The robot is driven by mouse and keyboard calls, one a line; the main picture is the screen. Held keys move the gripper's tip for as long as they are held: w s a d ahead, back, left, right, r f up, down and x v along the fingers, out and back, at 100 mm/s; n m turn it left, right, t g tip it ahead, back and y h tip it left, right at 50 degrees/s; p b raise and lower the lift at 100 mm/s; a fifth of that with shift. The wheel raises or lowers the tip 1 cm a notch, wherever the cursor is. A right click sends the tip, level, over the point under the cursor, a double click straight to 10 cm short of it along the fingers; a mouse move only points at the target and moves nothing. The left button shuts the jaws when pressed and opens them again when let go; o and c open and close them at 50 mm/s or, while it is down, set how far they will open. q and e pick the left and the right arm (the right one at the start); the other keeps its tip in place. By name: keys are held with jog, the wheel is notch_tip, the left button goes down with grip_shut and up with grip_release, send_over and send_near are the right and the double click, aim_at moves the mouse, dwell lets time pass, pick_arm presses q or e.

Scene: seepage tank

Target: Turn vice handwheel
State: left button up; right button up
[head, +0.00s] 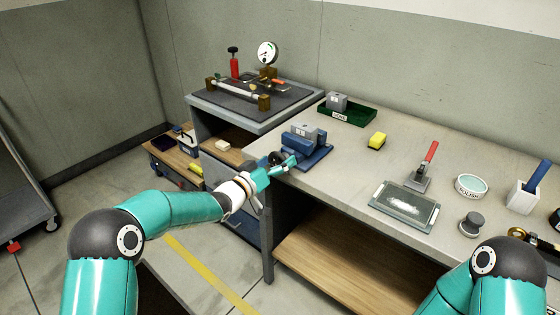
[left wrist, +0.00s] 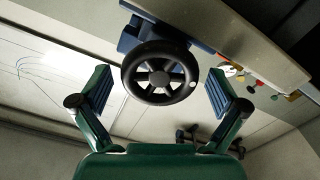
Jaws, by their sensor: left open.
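The blue vice (head: 309,151) is fixed at the left end of the bench and grips a grey block (head: 303,131). Its black handwheel (left wrist: 160,73) has spokes and a pale dot on its rim, and fills the middle of the left wrist view. In the head view the handwheel (head: 276,158) is small and partly hidden by my left gripper. My left gripper (head: 284,166) is open. In the left wrist view its two fingers (left wrist: 160,90) stand apart on either side of the wheel, with visible gaps and no contact that I can see. My right gripper is out of view.
The bench (head: 350,170) holds a green tray (head: 350,116) with a grey block, a yellow sponge (head: 377,140), a red-handled tool (head: 425,165) and a framed plate (head: 404,207).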

pick_arm(q)
jog(key=shift+c, duration=0.3)
jog(key=c, duration=1.1)
jog(key=shift+d, duration=0.2)
jog(key=shift+a, duration=0.1)
jog(key=shift+f+m+b, duration=0.2)
jog(key=shift+m+b, duration=0.2)
jog(key=shift+b, duration=0.45)
jog(key=m+b, duration=0.2)
jog(key=b, duration=0.1)
jog(key=shift+f+m+b, duration=0.1)
jog(key=shift+m+b, duration=0.25)
jog(key=shift+m, duration=0.05)
jog(key=shift+m+b, duration=1.55)
jog(key=shift+m, duration=0.15)
jog(key=shift+s, duration=0.1)
